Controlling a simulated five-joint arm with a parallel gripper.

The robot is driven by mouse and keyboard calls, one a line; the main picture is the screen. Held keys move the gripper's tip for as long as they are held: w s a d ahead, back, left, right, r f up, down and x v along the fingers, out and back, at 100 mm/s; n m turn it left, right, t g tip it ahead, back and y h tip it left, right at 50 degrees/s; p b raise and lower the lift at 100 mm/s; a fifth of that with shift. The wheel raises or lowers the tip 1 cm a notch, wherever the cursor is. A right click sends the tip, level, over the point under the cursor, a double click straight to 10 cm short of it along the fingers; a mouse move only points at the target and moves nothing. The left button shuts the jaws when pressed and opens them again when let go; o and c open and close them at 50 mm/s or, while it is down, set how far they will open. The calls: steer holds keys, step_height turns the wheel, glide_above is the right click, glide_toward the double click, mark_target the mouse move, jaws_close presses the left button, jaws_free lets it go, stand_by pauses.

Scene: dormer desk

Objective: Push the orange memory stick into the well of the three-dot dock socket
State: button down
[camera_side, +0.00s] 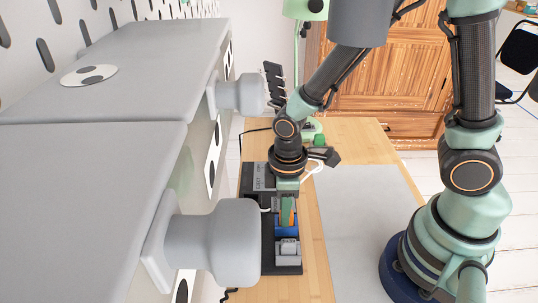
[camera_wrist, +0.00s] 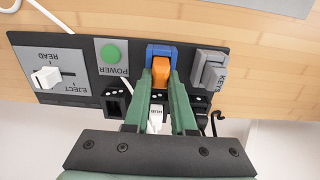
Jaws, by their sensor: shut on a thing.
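The orange memory stick (camera_wrist: 161,69) shows between the tips of my gripper's green fingers (camera_wrist: 162,84), at the blue holder (camera_wrist: 161,50) on the dark dock panel. My gripper is shut on it. In the side view, my gripper (camera_side: 287,200) points down over the panel, and a bit of orange shows by the blue holder (camera_side: 288,230). A black socket with white dots (camera_wrist: 114,101) is left of the fingers in the wrist view. Other dotted sockets are partly hidden behind the fingers. The dots are too small to count surely.
The panel carries a READ/EJECT slider with a white knob (camera_wrist: 46,77), a green POWER button (camera_wrist: 111,54) and a grey KEYS block (camera_wrist: 208,72). A white piece (camera_wrist: 155,115) shows between my fingers. Large grey knobs (camera_side: 215,245) jut out close left of the panel.

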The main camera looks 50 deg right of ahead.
steer(key=shift+r, duration=0.55)
steer(key=shift+r, duration=2.4)
steer(key=w+r, duration=0.3)
steer(key=w, duration=0.7)
steer(key=shift+w+a+r, duration=0.2)
steer(key=shift+w+a, duration=0.1)
steer(key=shift+f, duration=0.15)
steer(key=shift+f, duration=2.8)
steer(key=shift+f, duration=1.85)
